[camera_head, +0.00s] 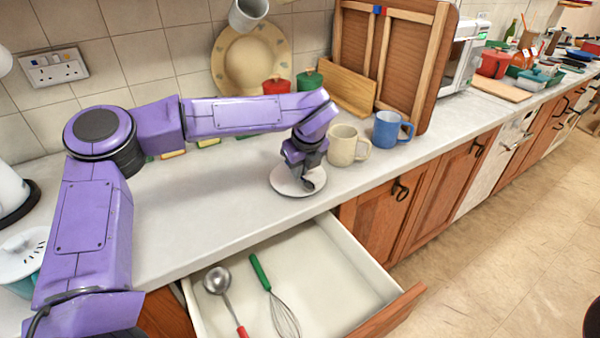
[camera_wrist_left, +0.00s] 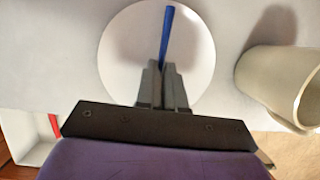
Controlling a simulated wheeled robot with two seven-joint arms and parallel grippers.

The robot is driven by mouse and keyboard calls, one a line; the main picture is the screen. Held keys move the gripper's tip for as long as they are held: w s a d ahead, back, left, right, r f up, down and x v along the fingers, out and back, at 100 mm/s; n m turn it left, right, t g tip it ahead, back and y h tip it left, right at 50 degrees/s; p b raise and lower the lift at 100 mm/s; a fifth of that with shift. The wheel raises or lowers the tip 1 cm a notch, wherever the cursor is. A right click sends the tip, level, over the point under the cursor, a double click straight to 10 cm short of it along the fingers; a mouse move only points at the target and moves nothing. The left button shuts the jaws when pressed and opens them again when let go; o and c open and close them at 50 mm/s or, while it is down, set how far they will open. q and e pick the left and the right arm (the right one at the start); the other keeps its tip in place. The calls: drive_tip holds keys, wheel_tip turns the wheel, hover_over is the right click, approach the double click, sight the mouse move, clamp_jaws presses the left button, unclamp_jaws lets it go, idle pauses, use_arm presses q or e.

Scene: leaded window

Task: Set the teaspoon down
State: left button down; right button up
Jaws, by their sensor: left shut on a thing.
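My left gripper (camera_head: 308,184) points down over a white saucer (camera_head: 286,186) on the counter. In the left wrist view its fingers (camera_wrist_left: 163,92) are shut on the teaspoon (camera_wrist_left: 167,35), of which a blue handle shows above the white saucer (camera_wrist_left: 120,60). The rest of the teaspoon is hidden by the fingers, and I cannot make it out in the head view. I cannot tell whether the teaspoon touches the saucer. My right gripper is not in view.
A cream mug (camera_head: 343,147) stands close right of the saucer, with a blue mug (camera_head: 388,130) beyond it. An open drawer (camera_head: 330,268) below holds a ladle (camera_head: 218,284) and a green-handled whisk (camera_head: 283,313). The counter left of the saucer (camera_head: 200,215) is clear.

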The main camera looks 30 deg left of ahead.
use_arm(q)
drive_tip(key=shift+r, duration=0.1)
drive_tip(key=shift+s+f+b, duration=0.1)
drive_tip(key=shift+f+b, duration=0.3)
drive_tip(key=c, duration=1.2)
unclamp_jaws()
drive_tip(key=shift+c, duration=0.2)
drive_tip(key=shift+r, duration=0.1)
drive_tip(key=shift+r, duration=0.1)
drive_tip(key=p+v, duration=0.7)
drive_tip(key=v, duration=0.5)
drive_tip(key=shift+r, duration=0.3)
